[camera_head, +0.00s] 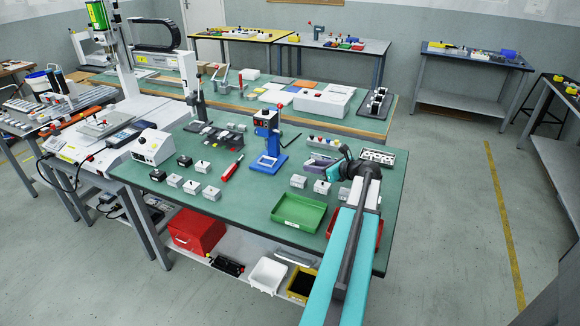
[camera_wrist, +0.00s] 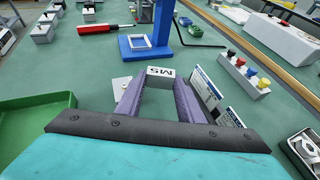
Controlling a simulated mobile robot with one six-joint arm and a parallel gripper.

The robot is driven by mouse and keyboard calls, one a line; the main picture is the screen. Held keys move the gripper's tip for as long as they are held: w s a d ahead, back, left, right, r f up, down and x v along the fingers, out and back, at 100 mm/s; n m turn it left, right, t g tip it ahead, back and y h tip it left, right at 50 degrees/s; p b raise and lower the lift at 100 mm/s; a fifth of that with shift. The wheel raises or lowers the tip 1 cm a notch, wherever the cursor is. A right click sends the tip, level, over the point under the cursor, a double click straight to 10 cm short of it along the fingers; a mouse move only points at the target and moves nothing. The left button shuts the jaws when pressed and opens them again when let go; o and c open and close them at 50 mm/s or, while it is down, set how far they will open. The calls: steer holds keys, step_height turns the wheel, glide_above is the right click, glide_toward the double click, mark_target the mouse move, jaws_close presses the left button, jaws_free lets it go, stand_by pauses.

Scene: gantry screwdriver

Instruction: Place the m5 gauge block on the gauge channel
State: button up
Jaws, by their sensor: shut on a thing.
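The m5 gauge block (camera_wrist: 160,72) is a small pale block with a dark M5 marking that reads upside down in the wrist view. My gripper (camera_wrist: 161,82) is shut on it, with a dark purple finger on each side at the tips. Its underside is hidden, so I cannot tell whether it touches anything below. In the head view my arm reaches over the right part of the green bench, and the block is not clear there. I cannot identify the gauge channel with certainty in either view.
A blue press (camera_head: 267,145) stands beyond the gripper. A green tray (camera_head: 299,212) is at the bench's front. A rack with coloured knobs (camera_wrist: 243,76) and white printed plates (camera_wrist: 207,90) are right of the fingers. A red-handled tool (camera_head: 232,168) lies further left.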

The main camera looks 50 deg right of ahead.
steer(key=p, duration=0.1)
glide_above(294, 171)
steer(key=shift+w+f, duration=0.15)
steer(key=shift+f, duration=0.3)
steer(key=shift+f, duration=0.1)
steer(key=shift+f, duration=1.65)
steer(key=shift+f, duration=0.15)
steer(key=o, duration=1.3)
steer(key=shift+r, duration=0.2)
steer(key=v, duration=1.2)
steer(key=shift+b, duration=0.3)
